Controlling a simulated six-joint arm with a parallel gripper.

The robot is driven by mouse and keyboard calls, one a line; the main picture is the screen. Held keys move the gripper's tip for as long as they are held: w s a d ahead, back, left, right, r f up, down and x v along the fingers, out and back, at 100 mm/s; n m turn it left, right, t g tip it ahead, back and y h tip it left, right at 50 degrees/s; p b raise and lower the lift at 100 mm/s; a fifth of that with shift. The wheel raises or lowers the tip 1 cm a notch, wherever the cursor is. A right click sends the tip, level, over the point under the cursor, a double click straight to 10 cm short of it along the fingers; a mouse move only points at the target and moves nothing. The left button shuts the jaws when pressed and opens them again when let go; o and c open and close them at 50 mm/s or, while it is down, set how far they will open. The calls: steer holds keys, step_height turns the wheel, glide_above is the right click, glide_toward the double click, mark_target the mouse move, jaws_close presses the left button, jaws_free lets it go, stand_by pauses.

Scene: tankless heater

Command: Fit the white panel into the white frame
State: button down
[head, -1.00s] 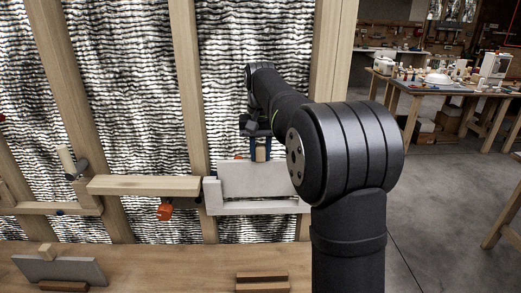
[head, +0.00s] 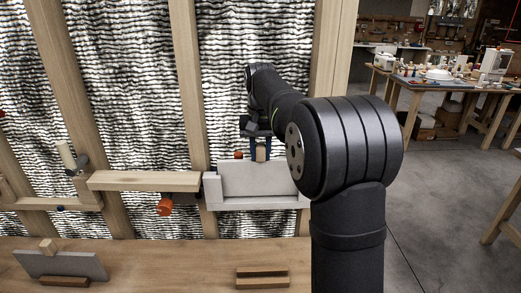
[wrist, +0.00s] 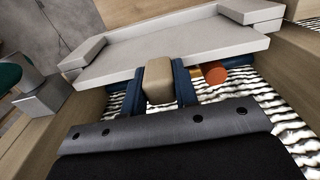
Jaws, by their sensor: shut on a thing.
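My gripper (head: 260,150) is shut on the wooden knob (wrist: 158,82) of the white panel (head: 255,178). The panel stands upright at the white frame (head: 212,192), which is fixed across the wooden studs. In the head view the panel's left edge is beside the frame's left post and its lower edge meets the bottom rail. My arm hides the right end of both. In the wrist view the panel (wrist: 170,57) lies between the frame's two end blocks (wrist: 84,52). I cannot tell whether it is fully seated.
A wooden ledge (head: 143,181) with an orange-red part (head: 165,205) below it is left of the frame. Another orange part (wrist: 216,75) is close to my right finger. A grey board (head: 60,265) and wooden blocks (head: 262,277) rest on the bench below.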

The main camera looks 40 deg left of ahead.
steer(key=shift+f, duration=0.6)
stand_by(0.3)
steer(key=c, duration=1.1)
jaws_free()
steer(key=shift+o, duration=0.2)
step_height(320, 180, up, 17)
steer(key=shift+r, duration=0.2)
